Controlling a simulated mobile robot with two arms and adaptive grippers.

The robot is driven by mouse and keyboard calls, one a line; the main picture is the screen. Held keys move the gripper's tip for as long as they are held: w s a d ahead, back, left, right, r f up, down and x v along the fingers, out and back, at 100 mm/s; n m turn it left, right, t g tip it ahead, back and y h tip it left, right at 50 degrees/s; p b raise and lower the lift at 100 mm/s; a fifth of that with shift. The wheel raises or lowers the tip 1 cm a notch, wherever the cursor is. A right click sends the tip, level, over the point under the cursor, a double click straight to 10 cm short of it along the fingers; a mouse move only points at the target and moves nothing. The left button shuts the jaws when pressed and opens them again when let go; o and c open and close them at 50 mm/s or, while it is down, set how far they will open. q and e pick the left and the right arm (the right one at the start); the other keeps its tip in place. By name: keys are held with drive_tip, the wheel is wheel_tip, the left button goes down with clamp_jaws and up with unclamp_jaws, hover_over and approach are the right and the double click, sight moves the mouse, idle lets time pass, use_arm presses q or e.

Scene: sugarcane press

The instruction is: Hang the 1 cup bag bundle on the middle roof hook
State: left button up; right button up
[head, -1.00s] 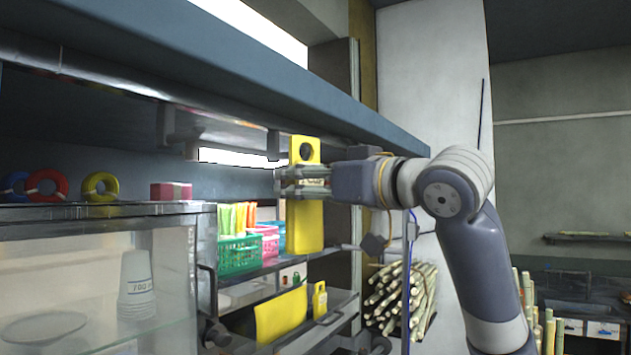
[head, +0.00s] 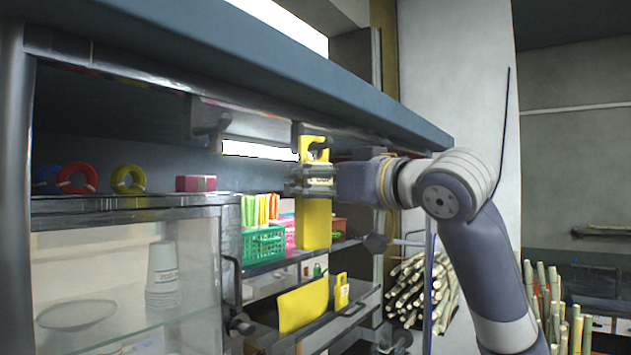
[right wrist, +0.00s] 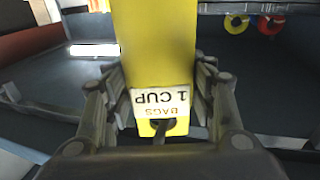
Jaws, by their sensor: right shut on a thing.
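The yellow 1 cup bag bundle (head: 315,225) hangs upright from my right gripper (head: 318,181), which is shut on its upper part. Its label reads "BAGS 1 CUP" in the right wrist view (right wrist: 161,103). A roof hook (head: 305,132) under the roof edge overlaps the bundle's top hole in the head view. In the right wrist view a dark piece shows in the hole; whether the hook passes fully through, I cannot tell. Another roof hook (head: 208,122) hangs empty to the left. My left gripper is not in view.
The blue-grey roof edge (head: 300,75) runs just above my right gripper. A glass cabinet (head: 110,270) with cups stands left, with coloured rings (head: 128,179) above it. A green basket (head: 263,244) and other yellow bags (head: 303,305) are below. Sugarcane (head: 415,287) lies at right.

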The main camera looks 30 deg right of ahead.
drive_tip(key=o, duration=1.1)
drive_tip(key=shift+c, duration=0.2)
drive_tip(key=s+d, duration=0.1)
drive_tip(key=s, duration=1.1)
drive_tip(key=shift+d+f, duration=0.15)
drive_tip(key=shift+d, duration=0.1)
